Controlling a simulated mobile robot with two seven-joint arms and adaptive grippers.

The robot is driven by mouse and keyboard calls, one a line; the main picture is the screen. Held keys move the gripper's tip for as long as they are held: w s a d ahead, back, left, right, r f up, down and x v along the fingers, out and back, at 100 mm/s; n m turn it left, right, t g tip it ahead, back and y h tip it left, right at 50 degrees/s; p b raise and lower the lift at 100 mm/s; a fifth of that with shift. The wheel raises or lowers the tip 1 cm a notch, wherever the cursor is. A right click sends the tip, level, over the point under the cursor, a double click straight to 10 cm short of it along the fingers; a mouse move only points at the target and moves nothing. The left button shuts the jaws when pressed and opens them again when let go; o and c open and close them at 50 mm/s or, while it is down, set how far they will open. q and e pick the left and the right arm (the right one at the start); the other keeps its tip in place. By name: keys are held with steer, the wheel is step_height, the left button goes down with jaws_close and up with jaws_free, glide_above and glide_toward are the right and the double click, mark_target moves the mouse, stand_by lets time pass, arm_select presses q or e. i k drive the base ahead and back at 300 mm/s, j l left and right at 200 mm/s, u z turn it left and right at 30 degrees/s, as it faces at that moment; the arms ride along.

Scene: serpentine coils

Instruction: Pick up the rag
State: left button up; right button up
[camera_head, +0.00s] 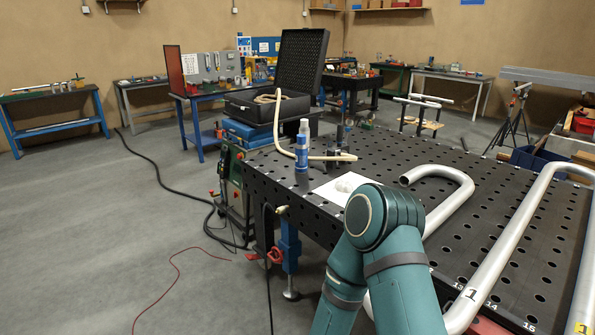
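A crumpled off-white cloth, which looks like the rag (352,181), lies on a flat white sheet (326,191) near the left edge of the black perforated table (390,152). One of my teal arms rises from the bottom, and its joint partly covers the sheet's right side. Neither gripper shows in this view, so I cannot see whether they are open or shut.
A blue spray bottle (302,146) and dark fittings (338,151) stand behind the rag, beside a beige hose (277,120). A silver serpentine pipe (480,280) covers much of the table's right side. An open black case (300,62) stands behind.

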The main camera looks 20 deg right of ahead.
mark_target(341, 185)
steer(key=i+z, duration=0.3)
steer(key=i+j+z, duration=0.6)
steer(key=i, duration=0.15)
steer(key=i+j+z, duration=0.2)
steer(key=z, duration=0.3)
steer(key=i+j+z, duration=0.25)
steer(key=z, duration=0.25)
steer(key=i+j+z, duration=0.15)
steer(key=j+z, duration=0.8)
steer(key=i, duration=0.05)
